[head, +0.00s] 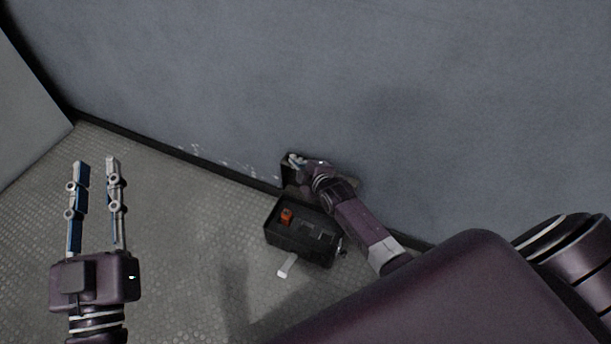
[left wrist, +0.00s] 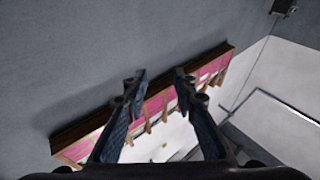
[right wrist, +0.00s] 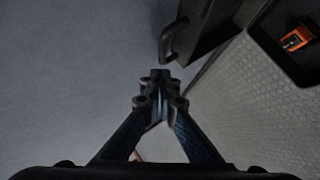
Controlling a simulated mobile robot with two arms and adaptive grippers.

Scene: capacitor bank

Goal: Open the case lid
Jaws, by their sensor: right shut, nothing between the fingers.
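The black case (head: 284,243) sits on the floor close to the wall. I can see into its interior, where an orange item lies; the case also shows in the right wrist view (right wrist: 268,47). The dark lid (head: 287,178) stands raised behind the case near the wall, and its handle side shows in the right wrist view (right wrist: 205,25). My right gripper (head: 295,160) is shut and empty at the lid's top edge, partly covering it. I cannot tell whether it touches the lid. My left gripper (head: 97,163) is open and empty, well left of the case.
The grey wall (head: 300,70) runs right behind the case and lid. A small white piece (head: 288,265) sticks out by the case's front. The orange item (right wrist: 297,39) is inside. The textured floor (head: 180,220) between my left gripper and the case is clear.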

